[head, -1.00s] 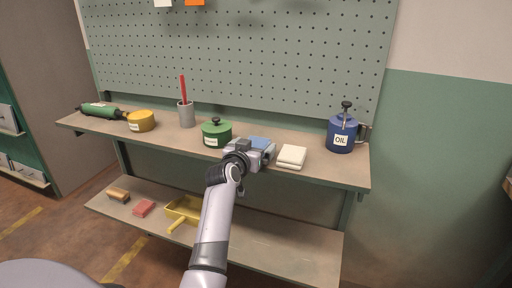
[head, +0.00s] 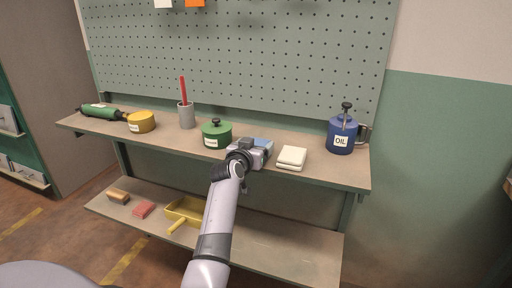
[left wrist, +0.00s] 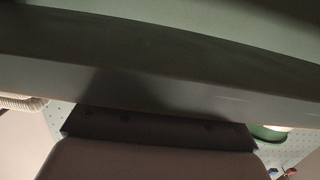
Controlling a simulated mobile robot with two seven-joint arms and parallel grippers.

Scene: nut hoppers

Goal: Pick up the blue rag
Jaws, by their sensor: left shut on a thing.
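The blue rag (head: 261,142) is on the upper shelf of the bench in the head view, mostly hidden by my left gripper. Only a small blue part shows at the gripper's far side. My left gripper (head: 258,149) is at the rag and shut on it. The left wrist view shows mostly dark, close surfaces, and I cannot make out the rag there. My right gripper is not in view.
A folded cream rag (head: 291,158) lies just right of my gripper. A green lidded pot (head: 217,135) stands close on its left. A pegboard (head: 240,60) rises behind.

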